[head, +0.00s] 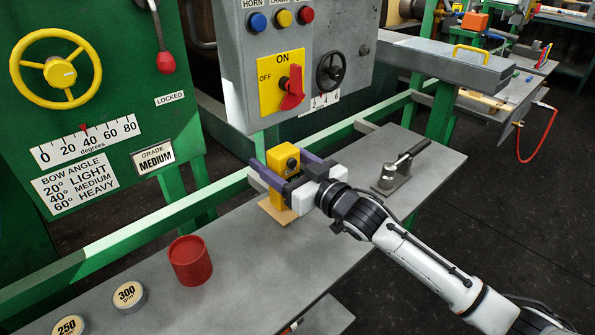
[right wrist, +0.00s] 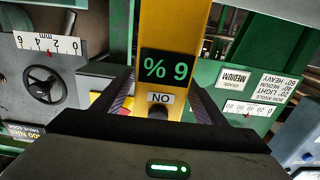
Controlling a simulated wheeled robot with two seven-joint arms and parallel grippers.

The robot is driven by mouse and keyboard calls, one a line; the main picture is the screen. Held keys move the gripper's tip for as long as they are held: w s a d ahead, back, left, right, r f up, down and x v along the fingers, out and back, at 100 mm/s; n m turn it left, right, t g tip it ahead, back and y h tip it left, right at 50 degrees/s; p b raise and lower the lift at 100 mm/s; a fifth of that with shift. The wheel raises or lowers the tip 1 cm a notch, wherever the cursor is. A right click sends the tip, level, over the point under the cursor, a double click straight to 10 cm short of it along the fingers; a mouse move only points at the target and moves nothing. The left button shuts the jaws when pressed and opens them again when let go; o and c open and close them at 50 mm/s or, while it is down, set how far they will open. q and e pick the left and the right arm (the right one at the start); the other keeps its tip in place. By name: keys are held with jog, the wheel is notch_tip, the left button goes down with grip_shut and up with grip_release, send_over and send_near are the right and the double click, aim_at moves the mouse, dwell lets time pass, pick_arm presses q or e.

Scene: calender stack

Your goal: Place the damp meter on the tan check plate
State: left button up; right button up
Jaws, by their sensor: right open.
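My left gripper is not in view.
A metal lever device (head: 397,172) stands right of the plate. A green rail and grey control box (head: 290,60) rise behind.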

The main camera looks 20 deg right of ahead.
jog(key=v, duration=1)
jog(key=shift+r, duration=0.1)
dwell(1.2)
